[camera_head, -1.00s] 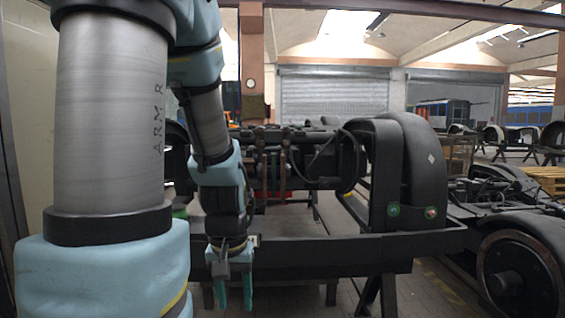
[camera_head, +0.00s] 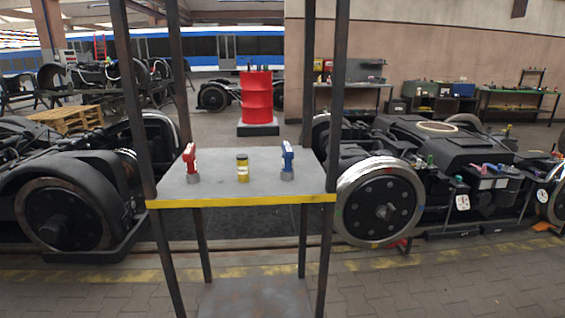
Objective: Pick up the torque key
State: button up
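A grey shelf table (camera_head: 215,172) with a yellow front edge stands close in front of me. On it are a red upright tool (camera_head: 190,160) at the left, a small yellow can with a dark top (camera_head: 242,170) in the middle and a blue upright tool (camera_head: 287,158) at the right. Each tool stands on a grey round foot. I cannot tell which of the two, if either, is the torque key. My gripper and arm are not in view.
Dark posts (camera_head: 333,100) rise at the table's corners. Bogies with large wheels stand left (camera_head: 65,215) and right (camera_head: 380,205). A red drum (camera_head: 256,98) is behind. Workbenches (camera_head: 348,85) line the back wall. The paved floor (camera_head: 430,285) is clear at front right.

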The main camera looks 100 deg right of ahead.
aim_at(287, 171)
jog(key=z, duration=1.05)
jog(key=l+z, duration=0.25)
jog(key=l, duration=0.5)
jog(key=i+l+z, duration=0.1)
jog(key=l+z, duration=0.15)
jog(key=l, duration=0.45)
